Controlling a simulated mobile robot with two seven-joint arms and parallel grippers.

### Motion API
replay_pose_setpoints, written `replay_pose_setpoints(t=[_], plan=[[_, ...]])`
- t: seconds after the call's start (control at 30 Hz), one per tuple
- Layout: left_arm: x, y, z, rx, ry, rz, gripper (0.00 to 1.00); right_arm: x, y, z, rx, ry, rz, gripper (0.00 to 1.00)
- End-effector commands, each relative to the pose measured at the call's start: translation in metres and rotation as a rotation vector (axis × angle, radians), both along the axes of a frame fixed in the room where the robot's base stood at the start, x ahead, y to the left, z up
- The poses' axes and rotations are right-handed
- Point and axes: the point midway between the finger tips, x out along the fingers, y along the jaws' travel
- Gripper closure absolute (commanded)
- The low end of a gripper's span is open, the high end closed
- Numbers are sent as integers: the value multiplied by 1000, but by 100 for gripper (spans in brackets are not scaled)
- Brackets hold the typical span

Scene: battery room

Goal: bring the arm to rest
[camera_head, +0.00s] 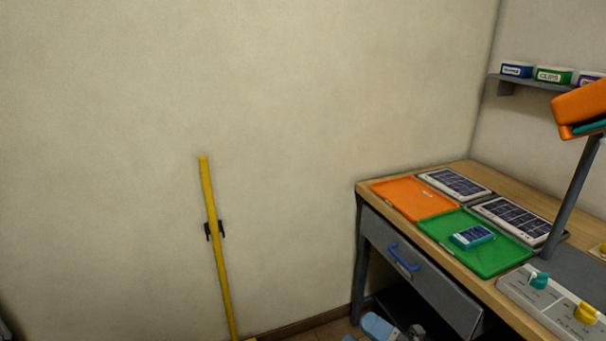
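Neither of my grippers shows clearly in the head view. A light blue and grey part is cut off by the bottom edge in front of the desk; I cannot tell whether it belongs to one of my arms. A small dark piece at the bottom left corner is also too cut off to identify. No held object is visible.
A wooden-topped desk (460,172) stands at the right with an orange tray (400,193), a green tray (485,262) holding a teal-edged device (472,236), solar-like panels (455,183), a knob box (530,297) and an orange lamp (580,108). A yellow pole (215,250) leans on the wall.

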Motion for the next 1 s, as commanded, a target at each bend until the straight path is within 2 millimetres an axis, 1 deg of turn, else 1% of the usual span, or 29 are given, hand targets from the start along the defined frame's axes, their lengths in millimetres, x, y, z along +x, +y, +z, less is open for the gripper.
replay_pose_setpoints(t=[0.03, 0.07, 0.1, 0.13, 0.17, 0.2, 0.27, 0.3, 0.37, 0.4, 0.47, 0.5, 0.57, 0.6, 0.63, 0.67, 0.87, 1.0], plan=[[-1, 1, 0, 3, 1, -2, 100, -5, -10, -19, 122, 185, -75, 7], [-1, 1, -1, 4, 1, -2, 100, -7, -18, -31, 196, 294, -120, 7], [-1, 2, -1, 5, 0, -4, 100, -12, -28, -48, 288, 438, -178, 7], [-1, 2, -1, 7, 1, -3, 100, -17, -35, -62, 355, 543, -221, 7], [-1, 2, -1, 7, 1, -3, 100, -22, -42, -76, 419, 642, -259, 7], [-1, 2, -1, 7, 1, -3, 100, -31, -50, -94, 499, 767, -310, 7], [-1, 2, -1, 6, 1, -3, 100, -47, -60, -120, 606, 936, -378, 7], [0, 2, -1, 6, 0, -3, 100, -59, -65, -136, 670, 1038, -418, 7], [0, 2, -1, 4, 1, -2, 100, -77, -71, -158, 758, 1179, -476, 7], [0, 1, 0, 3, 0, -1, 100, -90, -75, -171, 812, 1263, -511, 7], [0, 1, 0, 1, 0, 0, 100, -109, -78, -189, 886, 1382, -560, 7], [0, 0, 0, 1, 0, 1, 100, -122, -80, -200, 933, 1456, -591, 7], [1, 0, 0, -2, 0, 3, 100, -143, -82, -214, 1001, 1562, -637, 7], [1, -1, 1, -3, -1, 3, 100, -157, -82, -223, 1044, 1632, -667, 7], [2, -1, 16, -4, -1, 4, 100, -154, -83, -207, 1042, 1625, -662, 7], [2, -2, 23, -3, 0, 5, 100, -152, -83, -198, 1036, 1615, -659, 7], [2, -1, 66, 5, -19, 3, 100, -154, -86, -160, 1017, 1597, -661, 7], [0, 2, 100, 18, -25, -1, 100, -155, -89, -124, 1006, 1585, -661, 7]])
